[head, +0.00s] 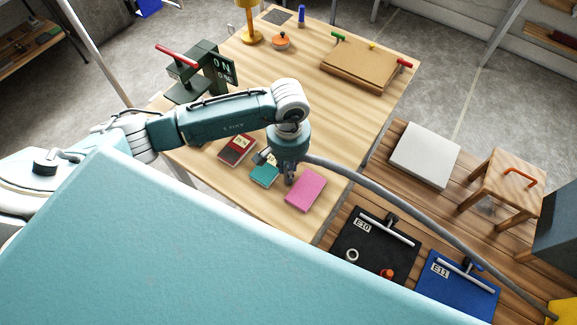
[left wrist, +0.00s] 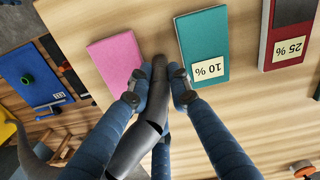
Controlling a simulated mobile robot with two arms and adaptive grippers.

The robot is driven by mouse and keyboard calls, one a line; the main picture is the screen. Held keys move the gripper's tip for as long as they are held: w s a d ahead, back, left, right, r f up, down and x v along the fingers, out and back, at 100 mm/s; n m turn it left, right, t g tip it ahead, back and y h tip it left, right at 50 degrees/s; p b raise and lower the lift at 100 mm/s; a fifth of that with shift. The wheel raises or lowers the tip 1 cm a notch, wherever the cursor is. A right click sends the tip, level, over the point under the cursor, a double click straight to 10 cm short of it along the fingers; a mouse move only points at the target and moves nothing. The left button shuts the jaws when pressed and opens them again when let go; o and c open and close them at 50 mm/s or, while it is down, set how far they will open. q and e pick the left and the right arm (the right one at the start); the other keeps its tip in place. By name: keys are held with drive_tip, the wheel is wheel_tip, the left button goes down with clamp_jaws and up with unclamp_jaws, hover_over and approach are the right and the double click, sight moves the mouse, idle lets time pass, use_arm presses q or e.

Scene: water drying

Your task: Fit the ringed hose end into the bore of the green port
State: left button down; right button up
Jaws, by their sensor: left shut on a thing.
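My left gripper (head: 288,175) is shut on the grey hose (head: 381,178), low over the table between a teal pad and a pink pad. In the left wrist view the two fingertips (left wrist: 155,98) close on the dark hose end (left wrist: 158,70) from both sides. The ring on this end cannot be made out clearly. The hose runs from the gripper to the lower right of the head view. A small green fitting (head: 338,37) sits at the far left corner of a brown box; it may be the green port, and its bore is not visible. My right gripper is not in view.
The teal pad (head: 265,172), pink pad (head: 306,189) and red pad (head: 238,149) lie on the wooden table (head: 340,130). The brown box (head: 362,68) also bears a red fitting (head: 405,63). Bare tabletop lies between gripper and box.

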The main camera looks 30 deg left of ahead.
use_arm(q)
drive_tip(key=shift+f+b, duration=0.15)
drive_tip(key=shift+b, duration=0.15)
drive_tip(key=c, duration=1.6)
unclamp_jaws()
